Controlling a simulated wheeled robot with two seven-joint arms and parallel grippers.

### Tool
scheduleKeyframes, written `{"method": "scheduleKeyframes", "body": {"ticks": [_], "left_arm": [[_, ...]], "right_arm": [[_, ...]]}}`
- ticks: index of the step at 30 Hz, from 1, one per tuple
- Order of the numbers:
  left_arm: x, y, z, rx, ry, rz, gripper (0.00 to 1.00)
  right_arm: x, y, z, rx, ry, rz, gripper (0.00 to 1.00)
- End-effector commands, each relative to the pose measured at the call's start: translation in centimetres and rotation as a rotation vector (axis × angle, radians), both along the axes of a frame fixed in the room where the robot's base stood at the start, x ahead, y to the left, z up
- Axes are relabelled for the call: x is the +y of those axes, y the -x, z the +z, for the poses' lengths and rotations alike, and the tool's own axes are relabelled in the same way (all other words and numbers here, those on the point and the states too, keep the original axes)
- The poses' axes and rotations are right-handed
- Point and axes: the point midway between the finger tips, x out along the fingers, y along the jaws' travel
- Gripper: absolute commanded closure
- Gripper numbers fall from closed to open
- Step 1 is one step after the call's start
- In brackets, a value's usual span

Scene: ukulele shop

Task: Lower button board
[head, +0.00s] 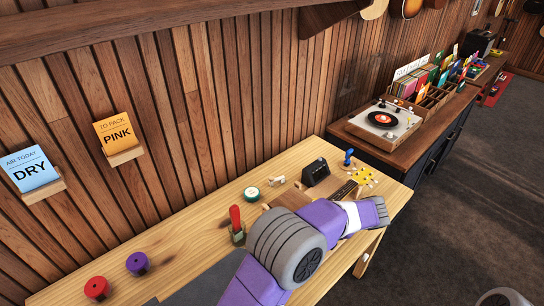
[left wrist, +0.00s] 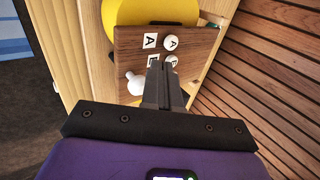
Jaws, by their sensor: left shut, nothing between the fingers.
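In the left wrist view a dark wooden board (left wrist: 192,50) carries white lettered labels and round white buttons. An upper label (left wrist: 150,40) and an upper button (left wrist: 170,42) both read A. My left gripper (left wrist: 164,68) is shut and empty, its tips over or at the lower label and lower button (left wrist: 172,59); contact cannot be told. In the head view my purple left arm reaches over the table's far end, and its fingers are hidden. I cannot clearly make out the lettered board there. My right gripper is not in view.
The bench (head: 178,228) holds a red-handled tool (head: 236,220), red (head: 96,287) and purple (head: 137,262) spools, a black device (head: 316,172) and a yellow pegged block (head: 363,175). DRY (head: 30,170) and PINK (head: 115,134) cards hang on the wall. A record player (head: 384,120) stands beyond.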

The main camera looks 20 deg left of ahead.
Motion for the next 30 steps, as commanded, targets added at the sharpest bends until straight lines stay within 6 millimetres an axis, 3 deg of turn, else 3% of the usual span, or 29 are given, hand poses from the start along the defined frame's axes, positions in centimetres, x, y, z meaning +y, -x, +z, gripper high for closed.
{"method": "scheduleKeyframes", "body": {"ticks": [10,15,21,30], "left_arm": [[0.1,0.1,4.9,-0.002,0.001,0.005,1.00],[-4.0,1.8,5.3,-0.002,0.000,0.000,1.00],[-7.1,3.2,6.2,-0.002,0.001,0.002,1.00],[-8.6,3.9,6.7,0.000,0.000,0.005,1.00]], "right_arm": [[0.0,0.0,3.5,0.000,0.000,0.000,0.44],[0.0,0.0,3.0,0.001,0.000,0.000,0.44],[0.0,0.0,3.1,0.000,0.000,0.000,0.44],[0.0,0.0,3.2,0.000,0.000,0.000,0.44]]}}
